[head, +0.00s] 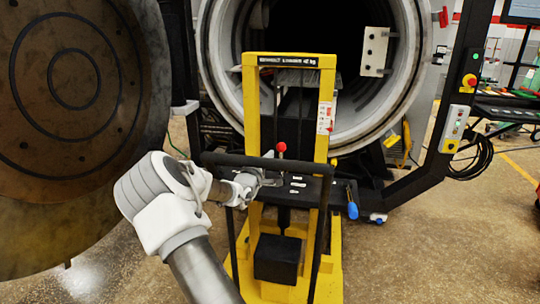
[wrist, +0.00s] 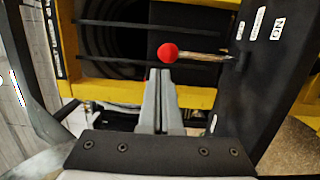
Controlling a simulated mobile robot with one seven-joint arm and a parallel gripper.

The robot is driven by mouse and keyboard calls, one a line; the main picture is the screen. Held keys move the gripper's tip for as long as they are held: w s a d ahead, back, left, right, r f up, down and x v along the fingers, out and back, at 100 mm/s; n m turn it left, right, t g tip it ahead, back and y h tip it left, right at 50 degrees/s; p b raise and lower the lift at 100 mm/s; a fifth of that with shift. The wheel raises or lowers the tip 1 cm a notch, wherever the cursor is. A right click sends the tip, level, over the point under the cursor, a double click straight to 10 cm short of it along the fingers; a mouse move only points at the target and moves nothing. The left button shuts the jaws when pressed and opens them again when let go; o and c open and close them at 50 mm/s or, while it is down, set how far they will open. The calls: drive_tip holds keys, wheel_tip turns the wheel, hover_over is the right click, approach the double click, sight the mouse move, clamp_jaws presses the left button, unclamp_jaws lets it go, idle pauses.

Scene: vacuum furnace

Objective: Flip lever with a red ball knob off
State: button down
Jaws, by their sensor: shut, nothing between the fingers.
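The lever's red ball knob (head: 281,147) stands above the black panel on the yellow lift frame. In the wrist view the red knob (wrist: 168,51) sits at the end of a thin metal rod (wrist: 205,55), which runs right to the black panel (wrist: 262,75). White labels are on the panel, one reading "ON" (wrist: 278,28). My gripper (head: 272,170) is shut and empty, just below the knob in the head view. In the wrist view its fingertips (wrist: 160,72) point at the knob from just below it. I cannot tell whether they touch.
The yellow lift frame (head: 250,105) stands before the open round furnace (head: 212,60). A black push bar (head: 230,160) crosses it near my arm. The large furnace door (head: 60,130) fills the left. Control boxes (head: 455,125) stand at right.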

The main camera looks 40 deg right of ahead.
drive_tip(key=p+v, duration=0.1)
drive_tip(key=v, duration=0.6)
drive_tip(key=shift+s+a+r, duration=0.15)
drive_tip(key=shift+s+r, duration=0.05)
drive_tip(key=shift+r, duration=0.3)
drive_tip(key=shift+f, duration=0.2)
